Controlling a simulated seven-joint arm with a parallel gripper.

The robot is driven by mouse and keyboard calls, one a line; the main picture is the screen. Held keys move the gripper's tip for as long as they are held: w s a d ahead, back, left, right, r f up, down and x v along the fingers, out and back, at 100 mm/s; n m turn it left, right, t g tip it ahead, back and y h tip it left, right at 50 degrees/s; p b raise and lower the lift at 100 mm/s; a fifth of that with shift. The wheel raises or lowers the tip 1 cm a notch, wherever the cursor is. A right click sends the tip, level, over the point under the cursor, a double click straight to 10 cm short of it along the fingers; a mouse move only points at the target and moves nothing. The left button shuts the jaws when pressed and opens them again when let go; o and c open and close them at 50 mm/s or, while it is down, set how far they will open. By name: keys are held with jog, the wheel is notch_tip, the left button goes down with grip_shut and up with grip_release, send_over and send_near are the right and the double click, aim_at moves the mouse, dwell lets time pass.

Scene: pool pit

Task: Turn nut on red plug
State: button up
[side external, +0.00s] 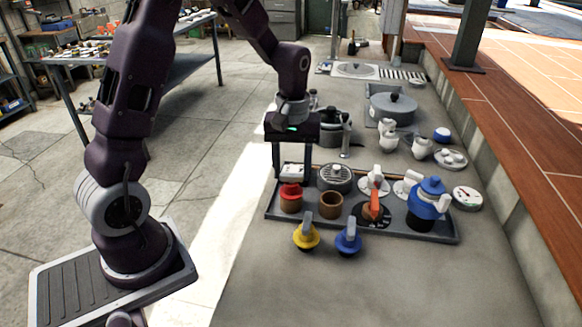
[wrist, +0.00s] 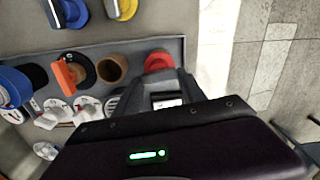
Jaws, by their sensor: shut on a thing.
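The red plug (side external: 291,193) stands at the near left corner of a dark tray (side external: 385,231); its red nut tops a brown cylindrical body. My gripper (side external: 292,179) points down over it, with one finger on each side, shut on the red nut. In the wrist view the red nut (wrist: 158,60) shows just past the fingertips (wrist: 166,71). The finger contact is partly hidden by the fingers and gripper body. A small white part (side external: 291,170) shows between the fingers, behind the nut.
Right of the red plug are an open brown socket (side external: 331,205), an orange-handled part (side external: 372,206) and a tall blue-capped part (side external: 428,199). A yellow knob (side external: 306,234) and a blue knob (side external: 348,238) stand in front. Pots and white fittings stand behind. The near counter is clear.

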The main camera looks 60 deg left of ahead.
jog(key=m, duration=0.4)
jog(key=shift+m, duration=0.3)
jog(key=m, duration=0.5)
jog(key=shift+w+d, duration=0.1)
jog(key=shift+d, duration=0.1)
jog(key=m, duration=0.5)
jog(key=shift+d, duration=0.1)
jog(key=m, duration=0.4)
jog(key=shift+d+m, duration=0.1)
jog(key=shift+m, duration=0.2)
jog(key=m, duration=0.4)
jog(key=shift+s, duration=0.2)
jog(key=m, duration=0.4)
jog(key=shift+d, duration=0.1)
jog(key=m, duration=0.4)
jog(key=shift+s+m, duration=0.2)
jog(key=shift+m, duration=2)
jog(key=shift+s, duration=0.1)
